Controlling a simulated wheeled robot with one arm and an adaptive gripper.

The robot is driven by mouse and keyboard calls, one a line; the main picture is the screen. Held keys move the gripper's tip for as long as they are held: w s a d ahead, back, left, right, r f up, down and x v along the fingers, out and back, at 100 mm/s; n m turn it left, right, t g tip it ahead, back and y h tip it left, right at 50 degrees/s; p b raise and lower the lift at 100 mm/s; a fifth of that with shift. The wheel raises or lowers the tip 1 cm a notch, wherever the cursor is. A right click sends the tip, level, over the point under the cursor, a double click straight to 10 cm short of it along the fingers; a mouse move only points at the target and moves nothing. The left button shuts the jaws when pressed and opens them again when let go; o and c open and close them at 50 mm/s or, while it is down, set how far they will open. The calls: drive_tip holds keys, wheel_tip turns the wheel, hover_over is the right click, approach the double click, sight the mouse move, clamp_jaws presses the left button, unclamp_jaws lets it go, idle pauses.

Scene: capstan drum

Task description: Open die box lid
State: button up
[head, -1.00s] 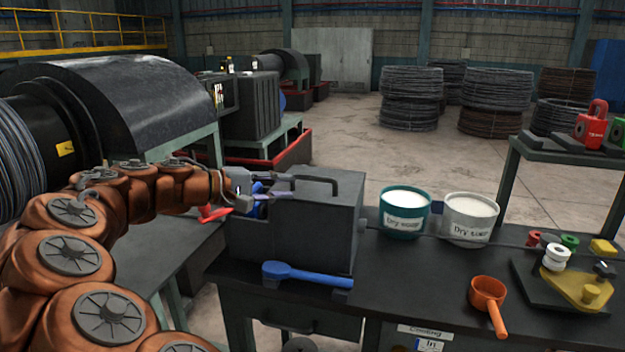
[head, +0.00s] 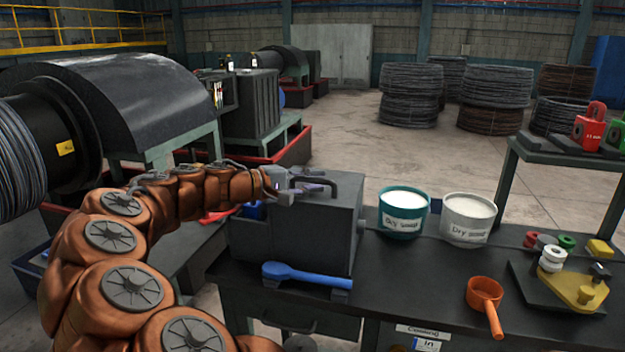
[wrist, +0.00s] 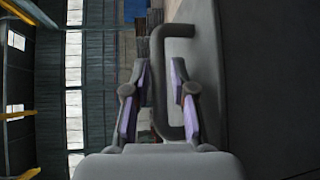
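The die box (head: 305,238) is a dark grey box on the black bench, its lid (head: 345,190) flat on top and closed. A dark bar handle (head: 326,178) stands on the lid; it also shows in the wrist view (wrist: 160,85). My gripper (head: 320,182) is at the left end of the handle, just above the lid. In the wrist view my gripper (wrist: 157,72) has its two purple-padded fingers apart, with a leg of the handle between or just beyond them. I cannot tell whether either finger touches it.
A blue scoop (head: 307,275) lies in front of the box. A teal tub (head: 403,212) and a white tub (head: 468,218) stand to its right. An orange ladle (head: 486,298) and a yellow die plate (head: 575,288) lie farther right.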

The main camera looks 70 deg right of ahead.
clamp_jaws()
idle(0.6)
